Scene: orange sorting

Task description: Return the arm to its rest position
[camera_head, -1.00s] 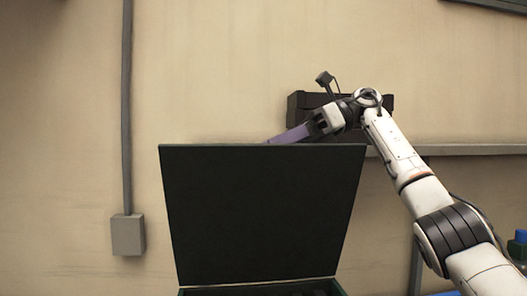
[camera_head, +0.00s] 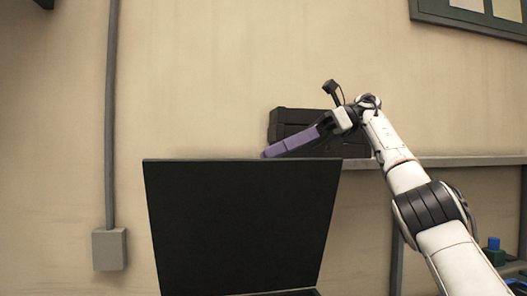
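My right arm comes in from the lower right and reaches up and to the left. My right gripper (camera_head: 292,142) shows as purple fingers above the top edge of a dark upright panel. The fingers look close together, but their tips are partly edge-on, so I cannot tell whether they are open or shut. No object shows in them. My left arm and gripper are not in view.
The dark panel (camera_head: 235,225), like an open lid, stands in front at the lower middle. A black case (camera_head: 290,122) sits behind the gripper on a grey shelf (camera_head: 450,161). A blue-topped item (camera_head: 494,243) is at lower right. A conduit box (camera_head: 109,249) is on the left wall.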

